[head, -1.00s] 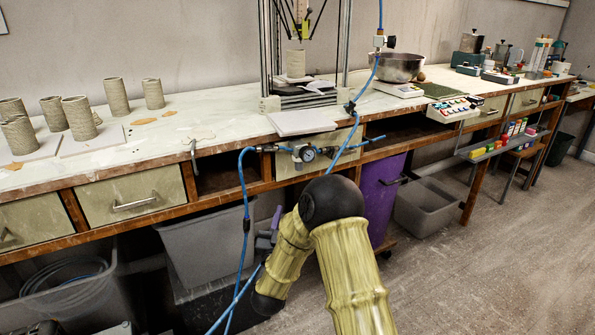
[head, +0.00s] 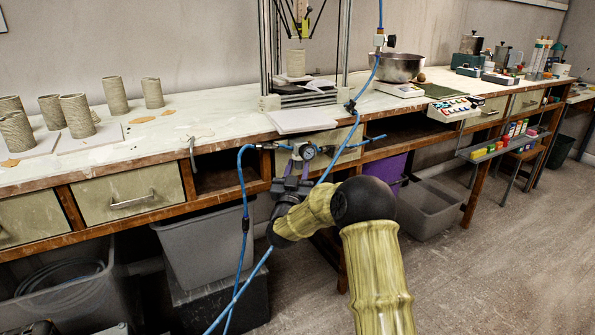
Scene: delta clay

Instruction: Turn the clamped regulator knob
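The regulator (head: 307,151), with its round white-faced gauge, is fixed at the bench's front edge in the head view. Blue air hoses join its fitting from both sides. Its knob hangs under the body and is mostly hidden behind my gripper. My gripper (head: 292,176), with purple-grey fingers, points up just below the regulator, its fingertips at about the knob's height. I cannot tell whether the fingers touch the knob or are closed on it.
A blue hose (head: 245,185) loops down left of my gripper, and another crosses near my arm. An open compartment (head: 226,176) is left of the regulator. Grey bins (head: 205,250) and a purple bin (head: 384,168) stand below the bench. Clay cylinders (head: 76,116) stand on the left.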

